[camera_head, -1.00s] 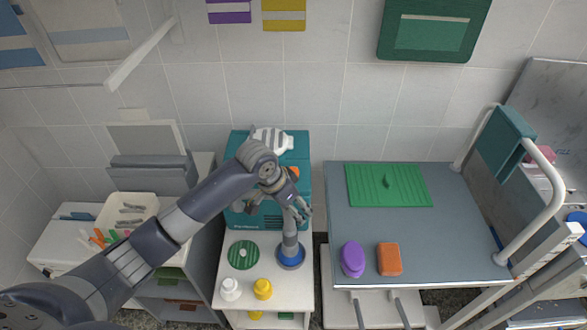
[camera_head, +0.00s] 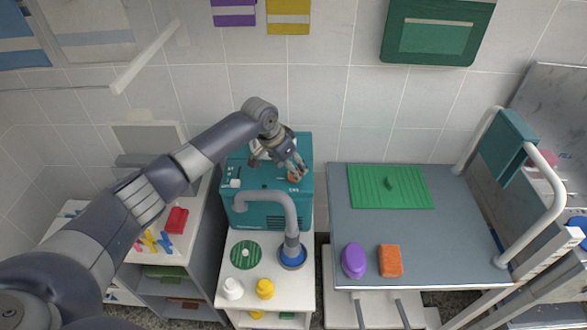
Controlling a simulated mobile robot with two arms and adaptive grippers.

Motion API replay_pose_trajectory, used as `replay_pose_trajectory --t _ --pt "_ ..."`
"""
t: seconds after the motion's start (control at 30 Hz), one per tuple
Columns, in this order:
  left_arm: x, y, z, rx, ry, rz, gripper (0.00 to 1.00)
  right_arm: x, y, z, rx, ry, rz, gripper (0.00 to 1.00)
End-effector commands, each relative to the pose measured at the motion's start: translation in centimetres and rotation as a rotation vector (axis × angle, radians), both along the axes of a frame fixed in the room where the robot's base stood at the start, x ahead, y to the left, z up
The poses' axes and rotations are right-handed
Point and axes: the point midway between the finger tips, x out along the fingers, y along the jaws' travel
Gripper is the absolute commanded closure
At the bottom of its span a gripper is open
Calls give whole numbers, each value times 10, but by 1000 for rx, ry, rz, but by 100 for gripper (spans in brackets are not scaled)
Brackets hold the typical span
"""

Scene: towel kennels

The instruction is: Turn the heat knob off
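My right gripper is not in view.
A grey hose (camera_head: 290,218) arches in front of the machine to a blue-based fitting (camera_head: 291,257). A green striped disc (camera_head: 245,254), a white bottle (camera_head: 232,289) and a yellow bottle (camera_head: 264,289) stand on the cart. A grey-topped table (camera_head: 380,228) is at the right.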

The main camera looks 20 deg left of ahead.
Motion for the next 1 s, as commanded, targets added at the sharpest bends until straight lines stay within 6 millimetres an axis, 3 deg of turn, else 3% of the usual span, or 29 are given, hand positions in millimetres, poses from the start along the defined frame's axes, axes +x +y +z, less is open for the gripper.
replay_pose_trajectory --t 0.3,0.67,0.87,1.0 --pt "10 -6 -29 0 0 -1 47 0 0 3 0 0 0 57" --pt "12 -6 -33 1 -2 -1 47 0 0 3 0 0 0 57" --pt "12 -6 -33 1 -2 -1 90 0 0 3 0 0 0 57" --pt "12 -6 -33 1 -2 -1 90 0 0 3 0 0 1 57"
